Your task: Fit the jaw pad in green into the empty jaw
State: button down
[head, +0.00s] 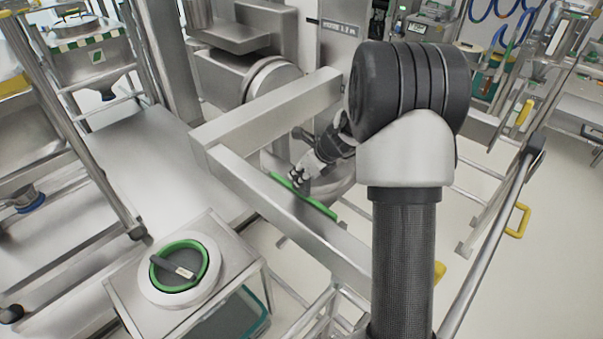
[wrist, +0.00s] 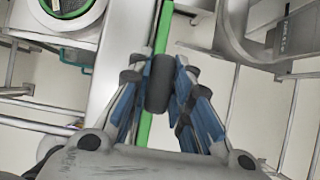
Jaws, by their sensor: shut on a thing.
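The green jaw pad (head: 318,205) is a long thin strip. In the head view it lies along the far edge of the lower steel jaw beam (head: 285,215); I cannot tell whether it is seated there. My gripper (head: 299,182) is over the strip, shut on it. In the wrist view the pad (wrist: 163,28) runs lengthwise beneath my gripper (wrist: 160,85), beside the pale beam (wrist: 122,65). A dark cylinder (wrist: 158,88), seemingly the pad's grip, is between the fingers. A second steel beam (head: 270,110) lies further back. The pad's underside is hidden.
A steel box (head: 240,255) at lower left carries a white round fitting with a green ring (head: 202,248). A steel round body (head: 275,82) and column stand behind the beams. A railing (head: 490,245) is at right. Open floor shows at right.

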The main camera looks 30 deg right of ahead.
jog(key=shift+f+b, duration=0.5)
jog(key=shift+f, duration=0.45)
dwell(1.0)
jog(key=c, duration=1.4)
grip_release()
jog(key=shift+o, duration=0.2)
jog(key=v, duration=1.2)
jog(key=shift+a, duration=0.1)
